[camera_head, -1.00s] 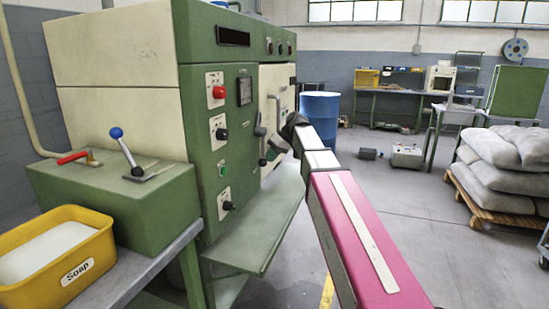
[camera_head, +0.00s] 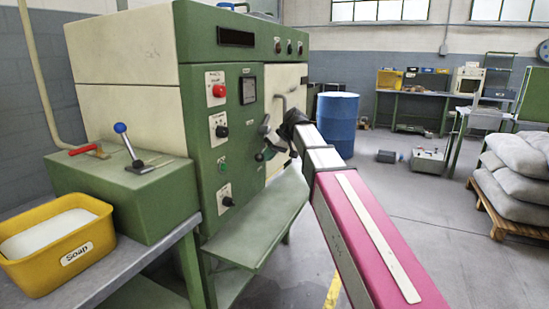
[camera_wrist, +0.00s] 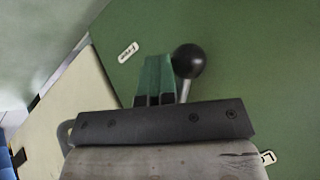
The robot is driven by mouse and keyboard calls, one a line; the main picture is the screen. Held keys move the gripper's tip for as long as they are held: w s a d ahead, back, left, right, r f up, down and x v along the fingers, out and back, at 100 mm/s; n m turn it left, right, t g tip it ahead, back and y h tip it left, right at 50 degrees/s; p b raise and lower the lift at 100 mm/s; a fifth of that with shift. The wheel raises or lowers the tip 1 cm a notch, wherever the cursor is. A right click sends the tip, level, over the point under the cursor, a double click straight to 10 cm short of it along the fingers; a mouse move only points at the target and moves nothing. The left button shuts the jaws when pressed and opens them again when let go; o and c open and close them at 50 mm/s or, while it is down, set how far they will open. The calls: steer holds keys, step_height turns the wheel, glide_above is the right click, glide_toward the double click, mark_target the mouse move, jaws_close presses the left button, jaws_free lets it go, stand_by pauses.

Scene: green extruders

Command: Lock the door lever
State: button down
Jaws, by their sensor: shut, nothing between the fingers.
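The door lever, a pale rod with a black ball knob (camera_wrist: 189,60), shows in the wrist view, close to the right of my fingers. Its lower end is hidden behind my gripper's dark body. My gripper (camera_wrist: 155,62) is shut and empty, its green fingers pointing at the green machine front. I cannot tell whether a finger touches the rod. In the head view, my gripper (camera_head: 268,152) is small, at the machine front beside the cream door (camera_head: 283,82). The black knob (camera_head: 259,157) shows just left of it.
The green machine panel (camera_head: 216,150) carries several knobs and a red button. A green shelf (camera_head: 245,228) juts out below my gripper. A blue barrel (camera_head: 337,125) stands behind my arm.

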mark_target(259, 155)
steer(key=shift+s+a+r, duration=0.3)
steer(key=shift+s+r, duration=0.4)
steer(key=shift+r, duration=0.3)
steer(key=shift+s+a+r, duration=0.25)
steer(key=shift+s+r, duration=0.4)
steer(key=shift+r, duration=0.6)
steer(key=shift+s+a+r+g+y, duration=0.15)
steer(key=shift+r+g+y, duration=0.15)
steer(key=shift+r+g, duration=0.25)
